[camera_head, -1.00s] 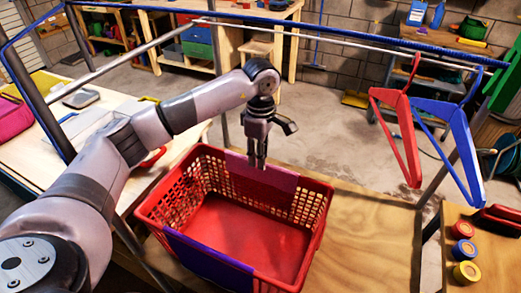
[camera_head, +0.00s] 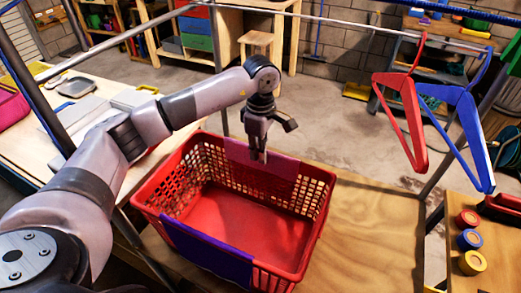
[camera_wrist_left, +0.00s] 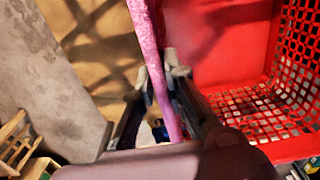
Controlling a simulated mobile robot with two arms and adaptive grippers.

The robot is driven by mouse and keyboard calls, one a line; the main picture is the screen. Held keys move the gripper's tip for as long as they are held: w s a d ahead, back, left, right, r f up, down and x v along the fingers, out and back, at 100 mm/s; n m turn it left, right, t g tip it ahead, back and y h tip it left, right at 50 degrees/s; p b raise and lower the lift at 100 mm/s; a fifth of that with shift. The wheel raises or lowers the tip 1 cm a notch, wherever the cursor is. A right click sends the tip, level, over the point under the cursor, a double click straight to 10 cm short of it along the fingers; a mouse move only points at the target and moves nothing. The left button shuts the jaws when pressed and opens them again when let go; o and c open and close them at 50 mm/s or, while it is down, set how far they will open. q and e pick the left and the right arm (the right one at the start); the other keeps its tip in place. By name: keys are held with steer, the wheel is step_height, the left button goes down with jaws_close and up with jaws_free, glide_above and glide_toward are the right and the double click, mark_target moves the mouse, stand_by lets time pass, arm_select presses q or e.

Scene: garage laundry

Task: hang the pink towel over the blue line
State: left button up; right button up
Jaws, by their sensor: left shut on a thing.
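A red plastic basket (camera_head: 240,225) stands on the wooden top in the middle of the head view. The pink towel (camera_head: 275,163) is draped over the basket's far rim. My left gripper (camera_head: 258,156) points down at that rim and is shut on the towel. In the left wrist view the pink towel (camera_wrist_left: 160,65) shows edge-on as a thin strip between the two fingers (camera_wrist_left: 165,90). The blue line (camera_head: 455,10) shows at the top right of the head view; much of it is out of frame. My right gripper is not in view.
A purple-blue cloth (camera_head: 205,253) hangs over the basket's near rim. A red hanger (camera_head: 408,115) and a blue hanger (camera_head: 470,130) hang on the right from a grey rail (camera_head: 340,22). Small round rolls (camera_head: 469,240) lie at lower right. A light table (camera_head: 100,85) is at left.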

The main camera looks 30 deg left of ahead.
arm_select(q)
jaws_close()
steer(key=shift+r+p, duration=0.3)
steer(key=shift+r, duration=0.1)
steer(key=shift+r+p, duration=2.35)
steer(key=shift+r, duration=1.75)
steer(key=shift+w, duration=0.1)
steer(key=shift+w+a, duration=0.15)
steer(key=shift+w, duration=2.3)
